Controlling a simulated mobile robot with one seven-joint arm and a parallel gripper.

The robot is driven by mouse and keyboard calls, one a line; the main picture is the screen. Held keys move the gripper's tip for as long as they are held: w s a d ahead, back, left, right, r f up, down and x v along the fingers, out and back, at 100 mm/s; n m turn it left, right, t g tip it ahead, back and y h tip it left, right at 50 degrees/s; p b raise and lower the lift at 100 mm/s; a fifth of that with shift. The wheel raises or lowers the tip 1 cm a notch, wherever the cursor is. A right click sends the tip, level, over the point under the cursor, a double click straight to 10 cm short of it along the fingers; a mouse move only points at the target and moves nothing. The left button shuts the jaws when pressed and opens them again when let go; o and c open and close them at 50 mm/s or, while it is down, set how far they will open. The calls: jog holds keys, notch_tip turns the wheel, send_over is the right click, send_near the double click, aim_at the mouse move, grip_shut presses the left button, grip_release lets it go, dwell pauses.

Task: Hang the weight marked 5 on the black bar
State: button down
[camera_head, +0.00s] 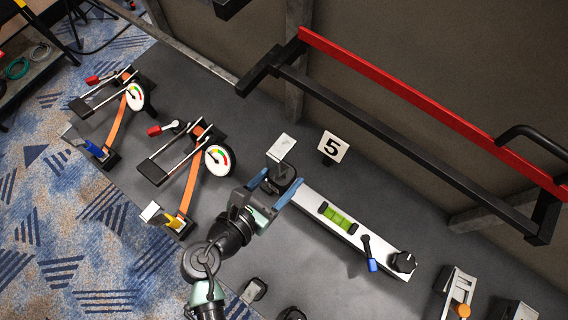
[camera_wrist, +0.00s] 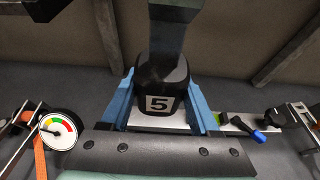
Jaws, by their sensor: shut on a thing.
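My gripper (camera_head: 275,190) is shut on a black weight (camera_head: 284,178). In the wrist view the blue fingers (camera_wrist: 160,112) stand on either side of the weight (camera_wrist: 160,70), and its white label with a 5 faces the camera. A dark strap-like part rises from its top. The black bar (camera_head: 400,150) runs slantwise along the wall at upper right in the head view, below a red bar (camera_head: 400,90). The weight is apart from the bar, to its lower left. The bar cannot be made out in the wrist view.
A silver rail with a green level (camera_head: 337,217) and a blue-handled lever (camera_head: 372,264) lies to the right. Two dial gauges (camera_head: 218,158) with orange strips stand left. Dark table (camera_head: 330,285) shows bare in front of the rail.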

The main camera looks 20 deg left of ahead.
aim_at(289, 164)
jog(key=w+d+f+b, duration=0.2)
jog(key=w+d+b, duration=0.2)
jog(key=w, duration=1)
jog(key=shift+d, duration=0.2)
dwell(1.1)
jog(key=shift+c, duration=2.2)
grip_release()
jog(key=o, duration=0.4)
jog(key=shift+f, duration=0.1)
jog(key=b+v, duration=0.1)
jog(key=v, duration=1.2)
jog(key=shift+s+f, duration=0.1)
